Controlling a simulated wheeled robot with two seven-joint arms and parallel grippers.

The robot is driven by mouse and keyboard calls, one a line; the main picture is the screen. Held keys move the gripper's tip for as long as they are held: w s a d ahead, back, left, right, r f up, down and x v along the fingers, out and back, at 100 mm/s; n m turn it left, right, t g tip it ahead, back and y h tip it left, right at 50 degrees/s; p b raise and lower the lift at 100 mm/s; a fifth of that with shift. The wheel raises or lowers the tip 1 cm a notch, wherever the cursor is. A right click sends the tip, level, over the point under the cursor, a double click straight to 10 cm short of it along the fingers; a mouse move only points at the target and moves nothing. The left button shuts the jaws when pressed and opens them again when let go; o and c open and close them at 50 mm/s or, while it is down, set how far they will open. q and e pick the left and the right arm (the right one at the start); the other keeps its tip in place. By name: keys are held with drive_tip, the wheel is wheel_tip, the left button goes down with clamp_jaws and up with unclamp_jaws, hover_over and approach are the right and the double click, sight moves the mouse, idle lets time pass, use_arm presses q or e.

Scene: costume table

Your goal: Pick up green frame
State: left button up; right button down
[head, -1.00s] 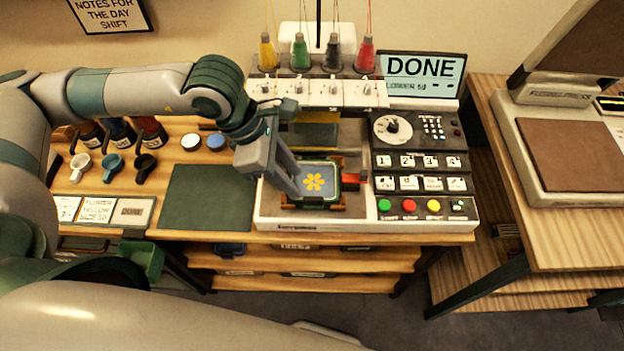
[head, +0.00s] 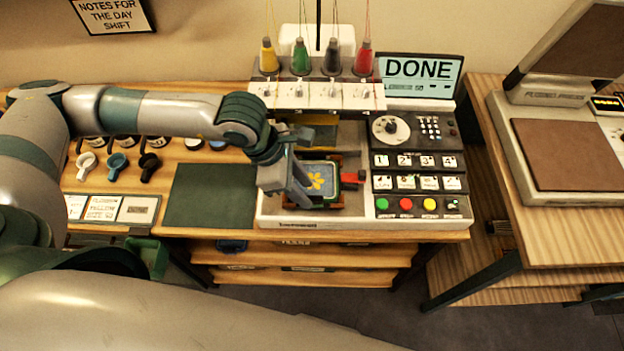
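The green frame (head: 343,186) sits in the bed of the embroidery machine (head: 350,222). It holds grey-blue fabric with a yellow flower (head: 317,181). A red clamp or lever (head: 354,177) is at its right side. My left gripper (head: 306,195) points down at the left edge of the frame and covers part of that edge and of the flower. Whether its fingers touch the frame, and how far apart they are, I cannot tell. My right gripper is not in view.
The machine's screen (head: 418,70) reads DONE. Thread cones stand behind the frame, and the button panel (head: 418,185) is to its right. A dark green mat (head: 212,196) lies clear to the left. A press (head: 565,150) stands on the right table.

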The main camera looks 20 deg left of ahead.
use_arm(q)
drive_tip(key=shift+p+x, duration=0.5)
drive_tip(key=shift+x, duration=0.95)
clamp_jaws()
